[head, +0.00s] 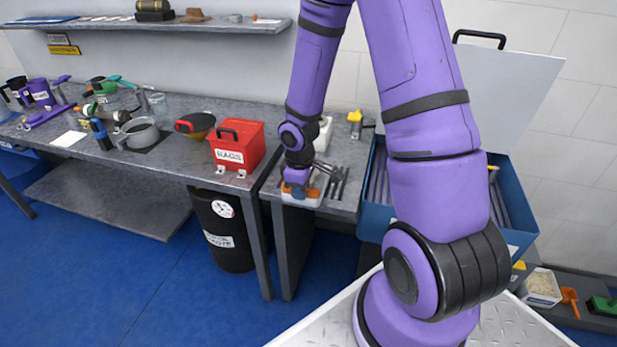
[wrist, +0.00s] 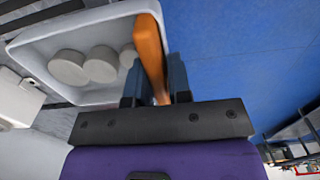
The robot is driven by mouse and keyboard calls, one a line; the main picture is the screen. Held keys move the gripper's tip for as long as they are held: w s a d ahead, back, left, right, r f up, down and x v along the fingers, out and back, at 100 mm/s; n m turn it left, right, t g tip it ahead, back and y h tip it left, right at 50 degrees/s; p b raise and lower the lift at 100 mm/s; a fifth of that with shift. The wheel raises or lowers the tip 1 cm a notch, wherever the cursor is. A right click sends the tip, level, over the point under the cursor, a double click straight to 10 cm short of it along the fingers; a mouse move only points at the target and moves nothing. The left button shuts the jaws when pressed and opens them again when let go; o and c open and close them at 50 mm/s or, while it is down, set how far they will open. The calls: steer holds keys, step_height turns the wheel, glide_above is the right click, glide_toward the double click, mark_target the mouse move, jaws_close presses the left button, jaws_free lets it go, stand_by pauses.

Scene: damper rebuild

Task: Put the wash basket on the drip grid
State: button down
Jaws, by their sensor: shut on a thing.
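The white basket (head: 301,199), which looks like the wash basket, is at the front edge of the small grey bench. In the wrist view the basket (wrist: 72,28) holds several round grey pieces and has an orange handle (wrist: 150,52). My gripper (wrist: 156,92) is shut on that handle; in the head view my gripper (head: 297,180) is just above the basket. I cannot tell whether the basket touches the bench. Slats (head: 377,180) inside the blue tub look like the drip grid; my arm hides their middle.
The blue tub (head: 520,215) has its lid (head: 510,95) raised. Dark bars (head: 337,180) lie beside the basket on the small bench. A red box (head: 237,146) stands to the left on the long bench, above a black bin (head: 222,230). Blue floor is open in front.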

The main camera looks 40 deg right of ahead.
mark_target(319, 181)
steer(key=w+d, duration=0.4)
steer(key=d, duration=0.1)
steer(key=w+d+f, duration=0.1)
steer(key=w+d, duration=0.1)
steer(key=shift+w+d, duration=0.25)
steer(key=shift+w, duration=0.1)
steer(key=shift+f, duration=1.75)
steer(key=shift+f, duration=0.1)
steer(key=c, duration=1.1)
jaws_free()
steer(key=shift+o, duration=0.2)
